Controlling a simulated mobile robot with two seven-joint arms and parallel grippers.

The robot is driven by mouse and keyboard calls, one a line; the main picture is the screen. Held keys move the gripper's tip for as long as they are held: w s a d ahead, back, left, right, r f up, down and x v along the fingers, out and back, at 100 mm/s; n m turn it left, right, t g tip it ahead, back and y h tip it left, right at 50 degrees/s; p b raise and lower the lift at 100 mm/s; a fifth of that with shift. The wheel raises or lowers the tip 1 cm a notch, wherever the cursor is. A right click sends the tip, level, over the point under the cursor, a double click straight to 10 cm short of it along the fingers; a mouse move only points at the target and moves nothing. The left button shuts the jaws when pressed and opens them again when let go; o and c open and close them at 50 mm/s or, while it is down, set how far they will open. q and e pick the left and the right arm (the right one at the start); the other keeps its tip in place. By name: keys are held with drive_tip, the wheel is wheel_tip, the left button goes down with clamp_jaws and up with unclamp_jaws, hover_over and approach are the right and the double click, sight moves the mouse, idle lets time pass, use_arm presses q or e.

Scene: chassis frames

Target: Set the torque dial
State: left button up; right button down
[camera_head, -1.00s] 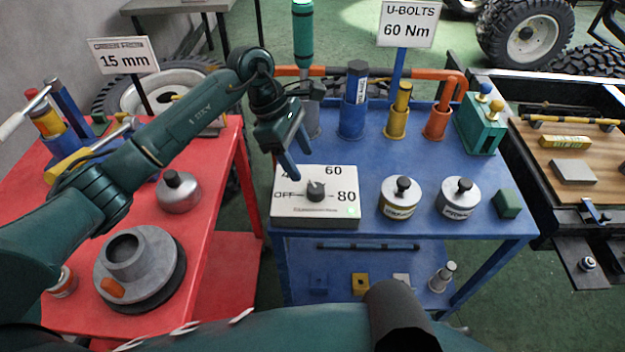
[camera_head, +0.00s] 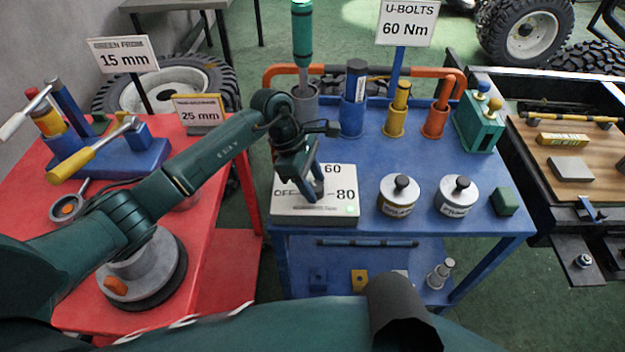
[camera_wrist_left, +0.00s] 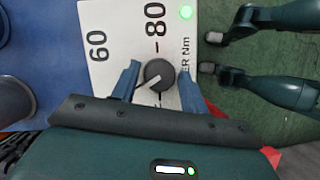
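The torque dial is a dark round knob (camera_wrist_left: 158,75) on a white box (camera_head: 290,208) at the front left of the blue table. The box is marked OFF, 60 and 80; another mark is hidden by my gripper. A green light glows on its corner. My left gripper (camera_head: 316,190) is over the box, one blue finger on each side of the knob (camera_wrist_left: 158,88). The fingers look slightly apart from the knob; contact is unclear. My right gripper is not seen.
A sign (camera_head: 406,22) reads "U-BOLTS 60 Nm". Two silver-topped canisters (camera_head: 398,195) (camera_head: 456,196) and a green block (camera_head: 504,201) stand right of the box. Tool holders line the table's back. A red table (camera_head: 225,205) is on the left.

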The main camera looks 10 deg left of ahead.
use_arm(q)
drive_tip(key=c, duration=0.6)
drive_tip(key=shift+c, duration=0.2)
drive_tip(key=shift+n, duration=0.3)
drive_tip(key=n+t, duration=0.1)
drive_tip(key=n, duration=0.1)
drive_tip(key=n+t, duration=0.1)
drive_tip(key=n, duration=0.2)
drive_tip(key=shift+s+y, duration=0.15)
drive_tip(key=shift+y, duration=0.15)
drive_tip(key=n+t, duration=0.1)
drive_tip(key=n, duration=0.1)
drive_tip(key=n+y, duration=0.1)
drive_tip(key=n, duration=0.1)
drive_tip(key=shift+s+d+n+t, duration=0.1)
drive_tip(key=shift+n+t, duration=0.3)
drive_tip(key=shift+n+b, duration=0.3)
drive_tip(key=shift+n, duration=0.5)
drive_tip(key=shift+y, duration=0.3)
